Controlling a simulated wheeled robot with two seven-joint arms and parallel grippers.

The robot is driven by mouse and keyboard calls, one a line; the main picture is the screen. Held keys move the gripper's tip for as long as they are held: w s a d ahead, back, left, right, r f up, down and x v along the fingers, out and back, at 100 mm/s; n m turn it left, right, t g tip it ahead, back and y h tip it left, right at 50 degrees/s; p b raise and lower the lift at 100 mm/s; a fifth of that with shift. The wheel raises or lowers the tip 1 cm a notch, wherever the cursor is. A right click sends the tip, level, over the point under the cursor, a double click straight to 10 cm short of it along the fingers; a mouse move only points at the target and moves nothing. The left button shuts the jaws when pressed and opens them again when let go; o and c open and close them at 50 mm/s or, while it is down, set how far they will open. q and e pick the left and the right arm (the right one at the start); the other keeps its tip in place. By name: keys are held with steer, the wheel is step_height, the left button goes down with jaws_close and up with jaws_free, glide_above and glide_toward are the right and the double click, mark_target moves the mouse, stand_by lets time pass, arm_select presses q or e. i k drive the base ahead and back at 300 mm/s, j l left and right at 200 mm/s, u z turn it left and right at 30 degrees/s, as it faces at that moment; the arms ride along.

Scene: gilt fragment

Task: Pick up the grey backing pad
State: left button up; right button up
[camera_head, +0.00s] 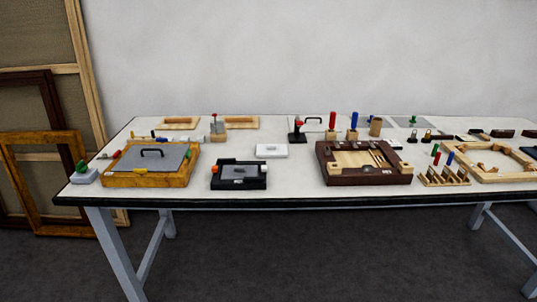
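More than one grey flat piece is in view, and I cannot tell for certain which is the backing pad. A grey plate with a dark handle (150,160) lies on a golden-brown wooden frame (147,180) at the table's left. A dark grey pad-like piece (240,172) sits in a black tray (238,185) near the front edge. Neither of my grippers is in view.
The long white table (290,182) has a dark front edge. A white box (272,151) stands behind the black tray. A dark brown wooden case (368,178) is right of it, then a slotted wooden rack (443,177). Picture frames (45,140) lean on the wall at left.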

mark_target(233, 172)
steer(key=j+z, duration=0.1)
steer(key=z, duration=0.3)
steer(key=j+z, duration=0.15)
steer(key=z, duration=0.25)
steer(key=j+z, duration=0.3)
steer(key=j, duration=0.25)
steer(key=k+j+z, duration=0.1)
steer(key=j+z, duration=0.15)
steer(key=j, duration=0.25)
steer(key=k+j+z, duration=0.1)
steer(key=j+z, duration=0.2)
steer(key=j, duration=0.2)
steer(key=k+j, duration=0.1)
steer(key=j, duration=0.3)
steer(key=k+j, duration=0.15)
steer(key=j, duration=0.2)
steer(key=k+j, duration=0.1)
steer(key=j, duration=0.3)
steer(key=k+j, duration=0.15)
steer(key=j, duration=0.2)
steer(key=k+j+z, duration=0.1)
steer(key=j, duration=0.3)
